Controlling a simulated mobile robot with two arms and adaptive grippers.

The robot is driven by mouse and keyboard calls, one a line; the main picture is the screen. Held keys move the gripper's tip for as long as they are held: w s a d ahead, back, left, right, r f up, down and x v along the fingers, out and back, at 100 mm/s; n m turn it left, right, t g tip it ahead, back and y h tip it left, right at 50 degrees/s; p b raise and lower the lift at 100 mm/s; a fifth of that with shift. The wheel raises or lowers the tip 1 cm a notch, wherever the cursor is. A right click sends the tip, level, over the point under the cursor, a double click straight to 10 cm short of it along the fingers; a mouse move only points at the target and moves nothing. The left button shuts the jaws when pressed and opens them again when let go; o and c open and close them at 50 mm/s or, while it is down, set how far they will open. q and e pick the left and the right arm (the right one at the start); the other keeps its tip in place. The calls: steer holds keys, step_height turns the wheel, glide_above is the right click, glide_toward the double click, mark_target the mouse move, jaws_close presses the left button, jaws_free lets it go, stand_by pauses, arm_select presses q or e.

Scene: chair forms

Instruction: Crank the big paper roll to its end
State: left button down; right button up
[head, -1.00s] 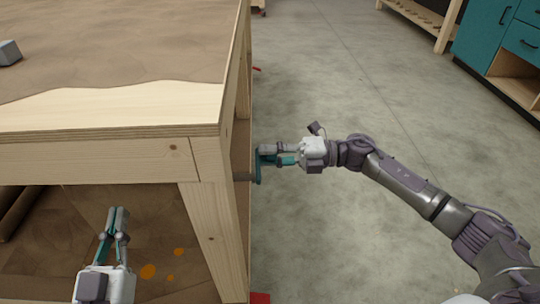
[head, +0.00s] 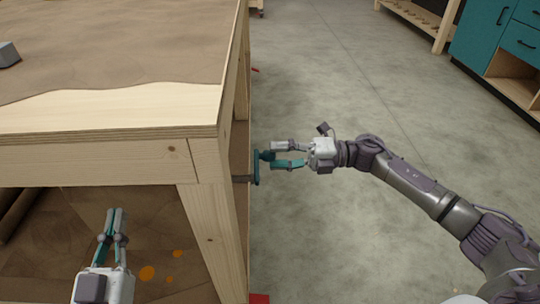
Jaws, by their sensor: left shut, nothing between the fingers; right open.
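The big paper roll (head: 17,212) shows only in part, as a brown cylinder under the table at the left edge. A teal crank (head: 256,168) on a short grey shaft (head: 241,179) sticks out of the table's right side. My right gripper (head: 275,155) is open at the crank, its fingers pointing left. Its fingertips lie close to the crank's handle; I cannot tell whether they touch it. My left gripper (head: 114,211) is shut and empty, in front of the table's lower opening, pointing away from me.
The wooden table (head: 110,107) has brown paper (head: 120,50) across its top and a grey block (head: 9,54) at the far left. Its front leg (head: 213,235) stands beside the crank. The concrete floor (head: 340,80) on the right is clear up to teal cabinets (head: 485,40).

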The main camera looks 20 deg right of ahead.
steer(key=v, duration=0.9)
steer(key=shift+d, duration=0.3)
